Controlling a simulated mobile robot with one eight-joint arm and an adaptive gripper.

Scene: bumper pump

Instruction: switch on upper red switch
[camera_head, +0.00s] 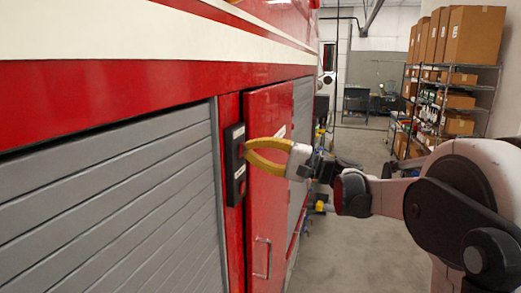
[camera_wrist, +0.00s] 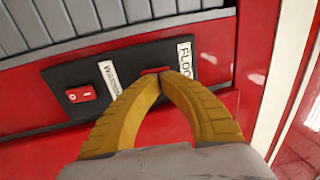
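A black switch panel (camera_head: 235,168) is mounted upright on the red truck side. In the wrist view the panel (camera_wrist: 130,72) appears turned sideways, with its upper end to the right. One red switch (camera_wrist: 82,94) shows clearly at the lower end. The upper red switch (camera_wrist: 155,70) lies right behind my fingertips and is mostly hidden, so its position cannot be read. My gripper (camera_head: 246,152) has yellow fingers with the tips together (camera_wrist: 162,74). Nothing shows between the tips. They are at or very near the upper switch; contact cannot be told.
A grey roller shutter (camera_head: 110,205) lies left of the panel. A red door with a handle (camera_head: 262,257) stands right of it, close to my gripper. Shelves with cardboard boxes (camera_head: 455,100) stand at the far right. The floor (camera_head: 365,250) between is clear.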

